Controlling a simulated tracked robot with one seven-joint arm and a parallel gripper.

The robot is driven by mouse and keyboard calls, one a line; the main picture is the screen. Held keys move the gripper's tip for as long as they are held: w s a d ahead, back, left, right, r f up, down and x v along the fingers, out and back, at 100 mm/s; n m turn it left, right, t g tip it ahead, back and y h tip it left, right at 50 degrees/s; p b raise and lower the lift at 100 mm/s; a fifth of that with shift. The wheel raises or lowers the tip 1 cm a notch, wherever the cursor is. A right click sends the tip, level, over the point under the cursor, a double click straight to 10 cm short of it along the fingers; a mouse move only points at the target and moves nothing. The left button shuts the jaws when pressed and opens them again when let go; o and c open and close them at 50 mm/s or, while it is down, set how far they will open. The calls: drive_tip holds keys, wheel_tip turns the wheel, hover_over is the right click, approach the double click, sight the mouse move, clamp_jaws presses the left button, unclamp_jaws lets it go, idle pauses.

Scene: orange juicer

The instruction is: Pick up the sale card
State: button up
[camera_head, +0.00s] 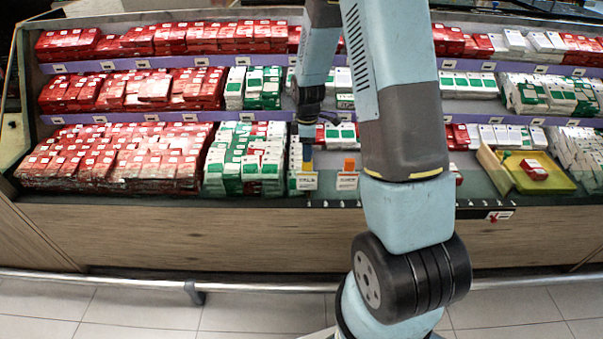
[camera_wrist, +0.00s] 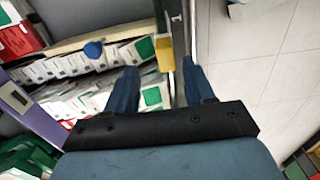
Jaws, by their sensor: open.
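Two small white cards with dark print stand at the front edge of the display, a left card (camera_head: 307,181) and a right card (camera_head: 347,181). An orange piece (camera_head: 349,164) stands above the right one. I cannot tell which is the sale card. My gripper (camera_head: 307,134) is above and close to the left card. In the wrist view my gripper (camera_wrist: 160,67) is open, with two blue fingers apart and nothing held between them. A yellow piece (camera_wrist: 164,53) shows just ahead, between the fingertips; I cannot tell whether it touches them.
Tiered shelves hold many red-white boxes (camera_head: 120,158) and green-white boxes (camera_head: 245,155). A yellow tray (camera_head: 560,181) with a red box (camera_head: 534,169) is at the right. A red-white label (camera_head: 499,215) is on the shelf front. A metal rail (camera_head: 260,286) runs low before the display.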

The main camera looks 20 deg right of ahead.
sight(307, 174)
drive_tip(key=shift+s+f, duration=0.15)
drive_tip(key=shift+f, duration=2.55)
clamp_jaws()
